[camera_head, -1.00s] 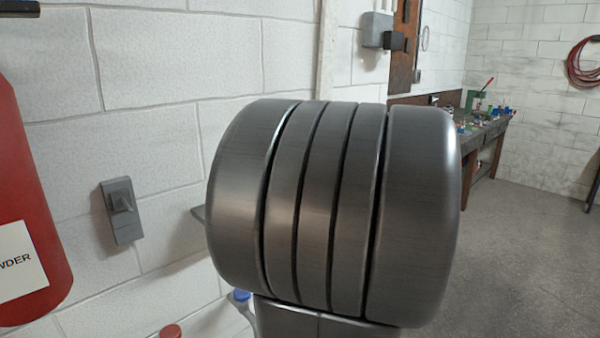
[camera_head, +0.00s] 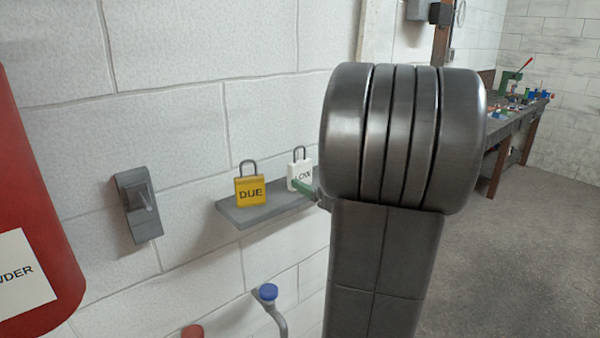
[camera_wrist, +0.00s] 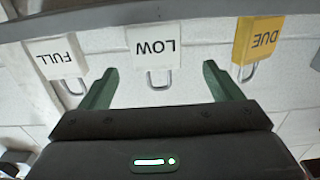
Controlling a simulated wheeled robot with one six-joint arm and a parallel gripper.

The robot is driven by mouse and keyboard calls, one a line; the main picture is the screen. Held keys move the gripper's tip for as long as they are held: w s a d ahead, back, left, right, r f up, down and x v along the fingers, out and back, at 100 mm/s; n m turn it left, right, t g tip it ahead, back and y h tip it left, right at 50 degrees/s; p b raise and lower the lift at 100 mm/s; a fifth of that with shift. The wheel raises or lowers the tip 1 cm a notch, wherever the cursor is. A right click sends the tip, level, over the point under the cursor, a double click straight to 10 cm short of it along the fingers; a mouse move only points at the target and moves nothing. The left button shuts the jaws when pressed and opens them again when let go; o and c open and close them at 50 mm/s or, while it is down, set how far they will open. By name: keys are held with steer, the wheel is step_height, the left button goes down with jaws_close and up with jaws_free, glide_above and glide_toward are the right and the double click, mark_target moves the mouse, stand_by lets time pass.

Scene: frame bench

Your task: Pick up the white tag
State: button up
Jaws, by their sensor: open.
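A white padlock-shaped tag marked LOW (camera_head: 300,172) stands on a small grey wall shelf (camera_head: 236,219), partly hidden by my arm. In the wrist view the white LOW tag (camera_wrist: 156,43) appears upside down, in line with the gap between my fingers. My gripper (camera_wrist: 160,68) is open and empty, its green fingers on either side of that gap. In the head view a green finger shows just in front of the tag; I cannot tell if they touch. A yellow DUE tag (camera_head: 250,188) stands to its left.
An off-white FULL tag (camera_wrist: 56,60) shows in the wrist view beyond the other finger. A grey wall switch (camera_head: 139,205) and a red cylinder (camera_head: 32,180) are at left. A blue-capped pipe (camera_head: 268,292) is below the shelf. A cluttered workbench (camera_head: 510,130) is far right.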

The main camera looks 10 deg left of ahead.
mark_target(303, 172)
steer(key=shift+f+p+x, duration=0.1)
steer(key=shift+p+x, duration=0.25)
steer(key=shift+x, duration=1.45)
steer(key=shift+f+p+x, duration=0.15)
steer(key=shift+p+x, duration=0.15)
steer(key=shift+x, duration=1.55)
steer(key=shift+w+d, duration=0.15)
steer(key=shift+d, duration=0.05)
steer(key=c, duration=1.1)
